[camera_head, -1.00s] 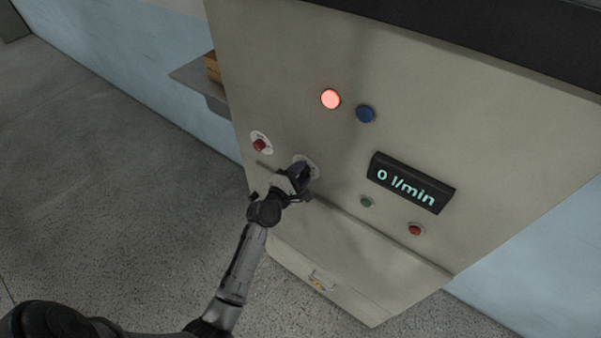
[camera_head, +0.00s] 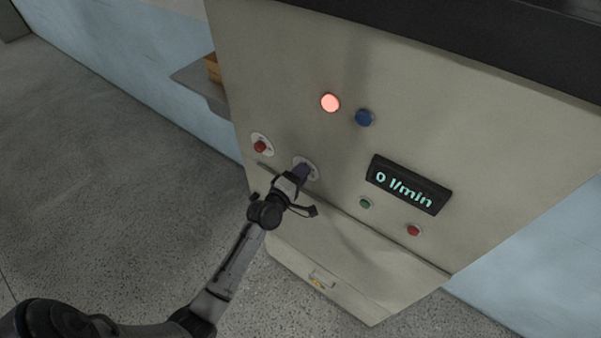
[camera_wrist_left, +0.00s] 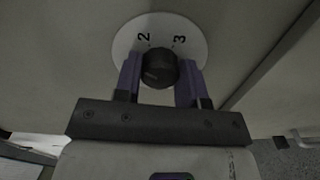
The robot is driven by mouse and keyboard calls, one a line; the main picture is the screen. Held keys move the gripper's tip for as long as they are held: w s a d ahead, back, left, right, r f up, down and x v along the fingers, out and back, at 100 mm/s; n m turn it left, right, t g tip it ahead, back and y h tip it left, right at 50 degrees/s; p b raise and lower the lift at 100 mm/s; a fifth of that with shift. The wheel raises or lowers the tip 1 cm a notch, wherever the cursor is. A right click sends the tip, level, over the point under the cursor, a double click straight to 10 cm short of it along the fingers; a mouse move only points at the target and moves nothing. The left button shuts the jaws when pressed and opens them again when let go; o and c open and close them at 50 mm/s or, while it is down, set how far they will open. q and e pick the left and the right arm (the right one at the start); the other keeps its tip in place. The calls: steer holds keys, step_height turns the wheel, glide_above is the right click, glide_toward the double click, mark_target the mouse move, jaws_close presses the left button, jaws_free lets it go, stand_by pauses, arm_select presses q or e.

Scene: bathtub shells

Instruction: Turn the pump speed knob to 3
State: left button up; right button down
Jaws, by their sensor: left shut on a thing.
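The pump speed knob (camera_wrist_left: 159,67) is a black round knob on a white dial plate (camera_wrist_left: 188,30) marked with a 2 and a 3, seen in the left wrist view. The pointer mark on the knob is too dark to read. My left gripper (camera_wrist_left: 160,76) has one purple finger on each side of the knob and is shut on it. In the head view the left gripper (camera_head: 302,176) reaches the dial plate (camera_head: 313,165) and hides most of the knob. My right gripper is not in view.
The beige panel also carries a display (camera_head: 409,184) reading 0 l/min, a lit red lamp (camera_head: 330,102), a blue button (camera_head: 364,117), a red knob (camera_head: 260,146), a green button (camera_head: 365,203) and a red button (camera_head: 413,230). A shelf (camera_head: 196,82) stands at left.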

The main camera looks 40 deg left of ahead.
arm_select(q)
steer(key=shift+a+m+p, duration=0.1)
steer(key=shift+m+p, duration=2.25)
steer(key=shift+m, duration=6.35)
steer(key=shift+f, duration=0.1)
steer(key=o, duration=0.9)
steer(key=shift+s, duration=0.1)
